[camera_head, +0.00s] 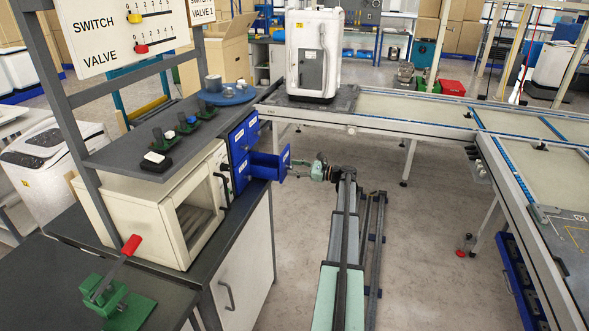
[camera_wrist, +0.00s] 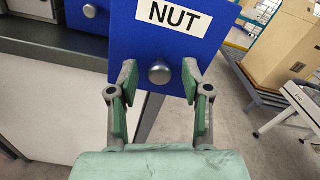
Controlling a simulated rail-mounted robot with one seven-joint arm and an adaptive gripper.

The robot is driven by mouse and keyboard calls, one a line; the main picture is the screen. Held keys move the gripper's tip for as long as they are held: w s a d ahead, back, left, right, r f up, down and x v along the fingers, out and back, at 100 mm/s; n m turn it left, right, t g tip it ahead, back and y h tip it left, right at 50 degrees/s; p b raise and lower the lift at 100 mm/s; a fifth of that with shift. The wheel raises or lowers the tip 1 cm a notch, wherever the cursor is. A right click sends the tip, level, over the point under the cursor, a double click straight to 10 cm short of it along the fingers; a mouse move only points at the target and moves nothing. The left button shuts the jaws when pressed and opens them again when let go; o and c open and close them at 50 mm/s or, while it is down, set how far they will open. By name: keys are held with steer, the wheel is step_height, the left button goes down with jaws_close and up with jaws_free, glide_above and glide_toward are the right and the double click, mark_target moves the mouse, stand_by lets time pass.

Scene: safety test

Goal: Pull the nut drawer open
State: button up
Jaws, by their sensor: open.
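The nut drawer (camera_head: 285,164) is a blue drawer standing pulled out from the blue drawer cabinet (camera_head: 240,150). In the wrist view its blue front (camera_wrist: 205,45) carries a white NUT label (camera_wrist: 190,14) and a round metal knob (camera_wrist: 160,73) below it. My gripper (camera_head: 308,169) is just in front of the drawer front. In the wrist view my gripper (camera_wrist: 159,78) is open, with one finger on each side of the knob. A gap shows between the knob and each finger.
An oven-like cream box (camera_head: 185,205) stands left of the drawer cabinet on the dark worktop. A grey shelf (camera_head: 150,135) with small black stands lies above it. A conveyor table (camera_head: 400,115) runs behind and right. The floor (camera_head: 430,230) right of my arm is mostly clear.

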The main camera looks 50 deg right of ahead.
steer(key=v, duration=1.1)
steer(key=shift+s+d, duration=0.15)
steer(key=shift+s, duration=0.15)
